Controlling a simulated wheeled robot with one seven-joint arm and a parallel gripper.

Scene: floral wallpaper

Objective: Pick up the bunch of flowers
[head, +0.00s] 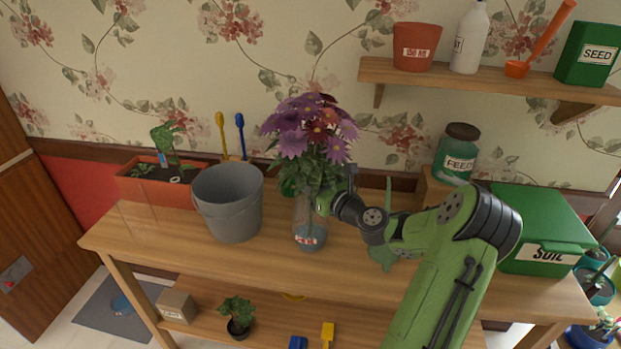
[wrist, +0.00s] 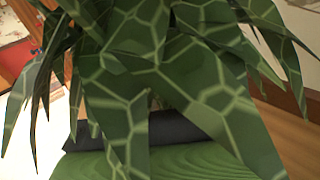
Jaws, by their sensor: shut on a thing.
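The bunch of purple flowers (head: 312,128), with green leaves below the blooms, stands upright in a clear vase (head: 310,232) with a label on the wooden table. My gripper (head: 322,202) comes in from the right at the stems, just above the vase's mouth, and is shut on the bunch. Foliage partly hides the fingers. In the wrist view, large green veined leaves (wrist: 150,70) fill most of the picture and cover the stems and the grip itself.
A grey bucket (head: 229,203) stands close left of the vase, with a planter box (head: 155,190) beyond it. A feed jar (head: 457,152) and a green soil box (head: 543,226) are at the right. A wall shelf (head: 485,80) hangs above right.

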